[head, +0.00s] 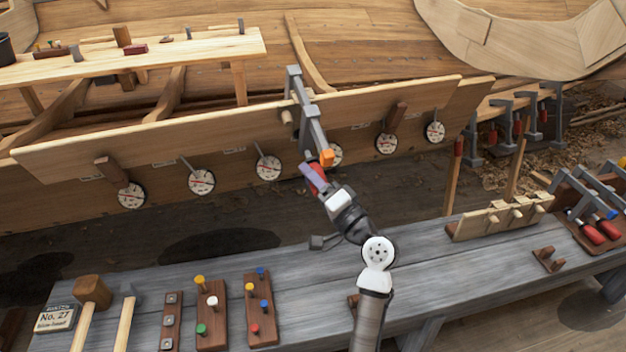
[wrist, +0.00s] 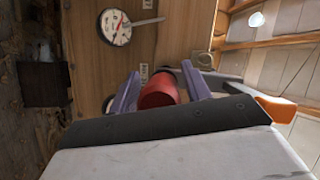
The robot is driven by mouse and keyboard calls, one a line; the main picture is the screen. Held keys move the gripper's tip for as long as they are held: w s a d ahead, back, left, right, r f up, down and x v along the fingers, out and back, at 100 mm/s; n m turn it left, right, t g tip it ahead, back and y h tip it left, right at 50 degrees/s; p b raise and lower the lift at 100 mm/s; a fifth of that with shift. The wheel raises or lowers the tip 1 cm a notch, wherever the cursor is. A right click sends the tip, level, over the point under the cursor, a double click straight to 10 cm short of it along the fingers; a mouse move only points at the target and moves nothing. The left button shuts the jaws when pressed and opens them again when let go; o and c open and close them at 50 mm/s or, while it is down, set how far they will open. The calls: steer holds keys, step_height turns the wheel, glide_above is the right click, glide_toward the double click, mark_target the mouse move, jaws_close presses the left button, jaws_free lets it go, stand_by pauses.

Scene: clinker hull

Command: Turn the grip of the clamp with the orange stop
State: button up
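The grey bar clamp (head: 312,122) grips the plank's upper edge near the middle of the head view. Its orange stop (head: 327,158) is at the lower end of the bar, and also shows at right in the wrist view (wrist: 275,108). The red grip (head: 316,172) is largely hidden by my gripper in the head view. In the wrist view the red grip (wrist: 158,94) lies between the two purple fingers of my gripper (wrist: 162,88). The left finger appears against it. Whether the right finger touches is unclear.
Several round dials (head: 201,182) hang along the plank (head: 230,122); one shows in the wrist view (wrist: 115,27). A grey bench (head: 310,275) in front holds mallets, peg boards and more clamps (head: 590,200). A pale shelf (head: 190,55) is at upper left.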

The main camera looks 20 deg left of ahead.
steer(key=shift+o, duration=0.6)
steer(key=shift+d, duration=0.1)
steer(key=shift+s+d+f, duration=0.1)
steer(key=shift+d, duration=0.1)
steer(key=b+v, duration=0.3)
steer(key=v, duration=1)
